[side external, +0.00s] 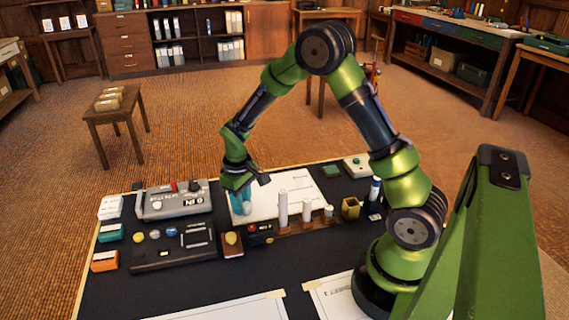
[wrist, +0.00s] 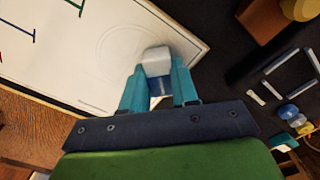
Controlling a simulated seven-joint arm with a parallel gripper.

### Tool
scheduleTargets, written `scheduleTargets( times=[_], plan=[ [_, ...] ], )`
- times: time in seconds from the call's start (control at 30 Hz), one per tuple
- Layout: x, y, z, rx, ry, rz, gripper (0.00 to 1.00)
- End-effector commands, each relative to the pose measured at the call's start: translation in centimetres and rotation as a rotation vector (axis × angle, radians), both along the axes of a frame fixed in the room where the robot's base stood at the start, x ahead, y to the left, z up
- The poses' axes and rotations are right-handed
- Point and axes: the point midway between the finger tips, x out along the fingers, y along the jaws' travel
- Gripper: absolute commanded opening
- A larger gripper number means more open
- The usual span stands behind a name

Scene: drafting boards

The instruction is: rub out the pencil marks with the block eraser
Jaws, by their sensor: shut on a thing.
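My gripper (wrist: 157,85) has teal fingers shut on a white block eraser (wrist: 156,60), which sticks out past the fingertips. The eraser is over the edge area of a white drawing sheet (wrist: 60,60); I cannot tell whether it touches the paper. Faint grey curved pencil marks (wrist: 115,40) show on the sheet beside the eraser, with grey smudging near it. In the side external view my gripper (side external: 242,203) is low at the left end of the sheet (side external: 300,188), and the eraser cannot be made out there.
A grey device (side external: 173,203) and a black panel with knobs (side external: 172,245) stand left of the sheet. White upright cylinders (side external: 283,208) on a wooden rack stand at its front edge.

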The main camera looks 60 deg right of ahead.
Motion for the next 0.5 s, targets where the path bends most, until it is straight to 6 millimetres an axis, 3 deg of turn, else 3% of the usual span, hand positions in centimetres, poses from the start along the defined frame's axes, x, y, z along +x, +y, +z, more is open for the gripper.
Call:
scheduleTargets(
  times=[0.5],
  plan=[
    [0.61, 0.88, -0.11, 0.003, 0.0, 0.004, 0.05]
  ],
)
